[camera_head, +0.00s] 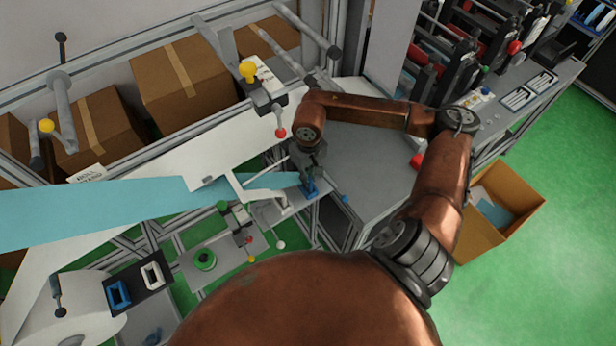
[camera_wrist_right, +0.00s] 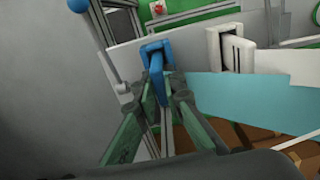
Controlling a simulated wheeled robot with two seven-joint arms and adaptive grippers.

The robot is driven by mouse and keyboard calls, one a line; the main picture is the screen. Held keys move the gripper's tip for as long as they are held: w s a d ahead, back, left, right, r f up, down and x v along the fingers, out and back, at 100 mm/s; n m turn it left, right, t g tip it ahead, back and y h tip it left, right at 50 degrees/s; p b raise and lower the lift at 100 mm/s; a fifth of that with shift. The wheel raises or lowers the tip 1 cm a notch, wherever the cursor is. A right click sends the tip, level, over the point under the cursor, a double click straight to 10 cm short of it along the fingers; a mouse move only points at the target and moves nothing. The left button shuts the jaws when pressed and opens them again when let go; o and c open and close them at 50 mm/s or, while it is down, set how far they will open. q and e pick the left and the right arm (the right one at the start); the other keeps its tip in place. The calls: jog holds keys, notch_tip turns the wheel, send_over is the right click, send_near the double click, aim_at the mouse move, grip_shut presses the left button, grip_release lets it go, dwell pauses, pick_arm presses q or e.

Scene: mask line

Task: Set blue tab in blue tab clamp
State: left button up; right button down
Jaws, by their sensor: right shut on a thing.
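My right gripper (camera_head: 308,176) points down at the right end of the light blue strip, at the grey machine's edge. In the right wrist view its green fingers (camera_wrist_right: 162,92) are shut on a blue slotted piece, which I take as the blue tab (camera_wrist_right: 154,50). The tab also shows below the gripper in the head view (camera_head: 309,189). A lever with a blue ball (camera_wrist_right: 78,5) stands beside it, probably part of the blue tab clamp; its ball shows in the head view (camera_head: 345,200). Whether tab and clamp touch is unclear. My left gripper is out of view.
A white slotted piece (camera_wrist_right: 226,48) stands beside the tab in the wrist view. The light blue strip (camera_head: 100,208) runs left. A dark tray (camera_head: 134,287) has blue and white frames. Levers with coloured balls surround the line. A cardboard box (camera_head: 527,213) is at right.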

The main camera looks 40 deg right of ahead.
jog(key=shift+f+b, duration=0.3)
jog(key=shift+b, duration=0.15)
dwell(0.6)
jog(key=c, duration=1.9)
grip_release()
jog(key=shift+c, duration=0.2)
notch_tip(320, 180, up, 8)
jog(key=shift+f, duration=0.2)
